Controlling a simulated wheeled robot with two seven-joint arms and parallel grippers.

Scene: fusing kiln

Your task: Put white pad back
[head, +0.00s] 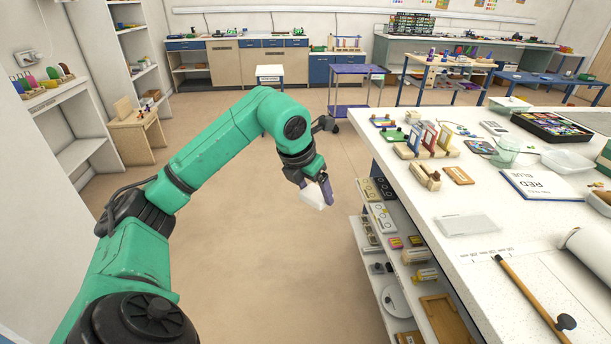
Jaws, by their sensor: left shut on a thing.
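My left gripper (318,190) is in the middle of the head view, in the air over the floor, to the left of the white worktop. It is shut on a white pad (312,196), which hangs at the fingertips. Part of the pad is hidden behind the purplish finger. My right gripper is not in view.
The white worktop (480,262) on the right holds a clear flat tray (466,224), a book (543,186), a wooden stick (528,296) and glass samples in racks. Shelves below it hold boxes (383,218). A purple trolley (352,86) stands farther back. The floor (260,260) between is clear.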

